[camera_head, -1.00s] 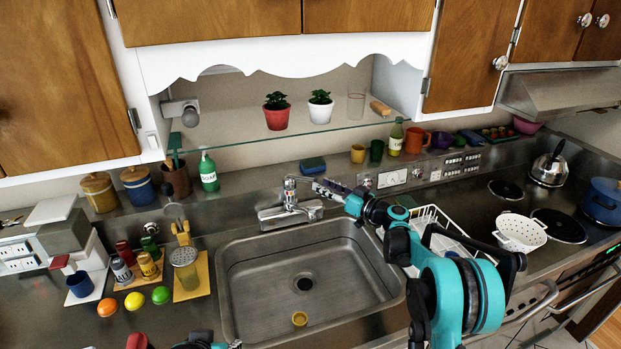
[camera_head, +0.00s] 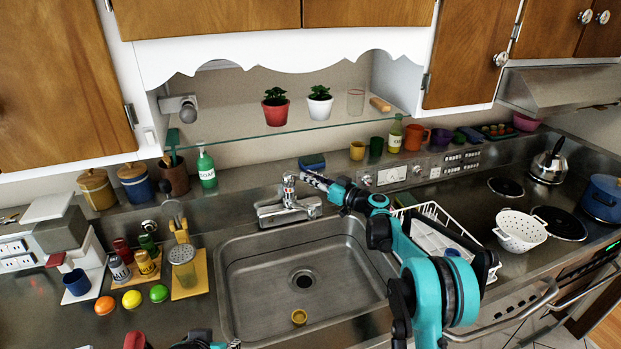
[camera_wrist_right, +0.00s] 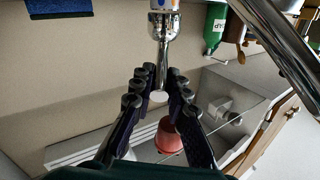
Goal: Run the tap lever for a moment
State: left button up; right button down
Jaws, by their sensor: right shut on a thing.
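The chrome tap (camera_head: 288,206) stands behind the sink (camera_head: 226,290), with its lever (camera_head: 289,179) on top. My right gripper (camera_head: 305,177) reaches in from the right and is shut on the lever. In the right wrist view, the lever (camera_wrist_right: 163,52) runs down between the two dark fingers (camera_wrist_right: 158,98), its round end between the tips. No water stream shows below the spout. Only a small part of my left arm shows at the bottom edge; its fingers cannot be made out clearly.
A white dish rack (camera_head: 437,212) stands right of the sink. A blue sponge (camera_head: 312,162) and a green soap bottle (camera_head: 207,169) are on the ledge behind. A glass shelf with plants hangs above.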

jog(key=shift+w+a+r+g+h+p, duration=0.2)
jog(key=shift+r+g+h+p, duration=0.2)
jog(key=shift+r+p, duration=0.45)
jog(key=shift+w+a+r+g+h+p, duration=0.1)
jog(key=shift+a+r+g+h+p, duration=0.25)
jog(key=shift+p, duration=0.8)
jog(key=shift+w+d+r+g+h+p, duration=0.1)
jog(key=shift+r+g+h+p, duration=0.15)
jog(key=shift+g+p, duration=0.15)
jog(key=shift+f, duration=0.1)
jog(key=c, duration=1.5)
grip_release()
jog(key=v, duration=1.2)
